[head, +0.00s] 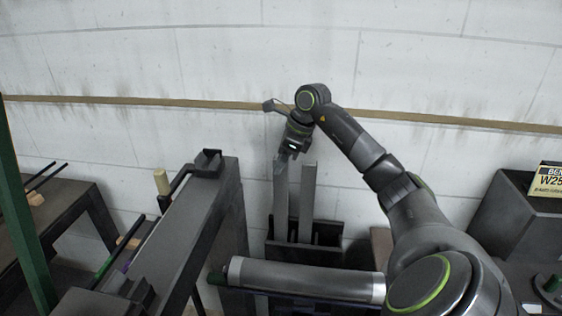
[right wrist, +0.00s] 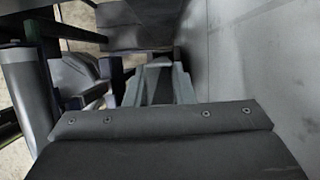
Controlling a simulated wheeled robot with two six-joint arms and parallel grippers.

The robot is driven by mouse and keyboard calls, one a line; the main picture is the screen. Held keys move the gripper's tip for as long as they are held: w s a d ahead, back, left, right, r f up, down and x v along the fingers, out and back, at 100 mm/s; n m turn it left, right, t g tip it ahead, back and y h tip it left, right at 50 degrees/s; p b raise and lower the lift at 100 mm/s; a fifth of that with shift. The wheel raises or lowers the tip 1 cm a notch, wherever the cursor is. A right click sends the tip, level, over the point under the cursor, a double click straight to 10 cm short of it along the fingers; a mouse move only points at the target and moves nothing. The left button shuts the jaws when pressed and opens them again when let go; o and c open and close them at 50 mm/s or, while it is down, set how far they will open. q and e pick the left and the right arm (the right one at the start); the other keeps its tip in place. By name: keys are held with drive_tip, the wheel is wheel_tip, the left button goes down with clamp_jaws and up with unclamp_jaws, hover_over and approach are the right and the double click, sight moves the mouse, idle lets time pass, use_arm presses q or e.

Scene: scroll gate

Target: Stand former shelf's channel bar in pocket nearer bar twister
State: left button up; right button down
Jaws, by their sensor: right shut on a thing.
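My right gripper (head: 284,156) is above the dark pocketed stand (head: 335,256) by the wall, shut on a grey channel bar (head: 281,178). The bar hangs roughly upright below the jaws, and its lower end is hard to make out against the stand. In the right wrist view the bar (right wrist: 160,82) shows end-on beyond the gripper body. A second grey bar (head: 308,195) stands upright in the stand, just right of the held one. I cannot tell which machine is the bar twister. My left gripper is out of view.
A tall dark machine (head: 190,235) stands close left of the stand. A grey roller (head: 305,278) lies across the front. A bench (head: 60,215) is at the far left. A dark machine with a yellow sign (head: 546,180) is at the right. The wall is close behind.

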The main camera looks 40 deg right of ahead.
drive_tip(key=shift+f, duration=0.35)
drive_tip(key=c, duration=0.7)
unclamp_jaws()
drive_tip(key=shift+o, duration=0.2)
drive_tip(key=shift+r+p, duration=1.9)
drive_tip(key=shift+r, duration=1.65)
drive_tip(key=shift+f, duration=0.1)
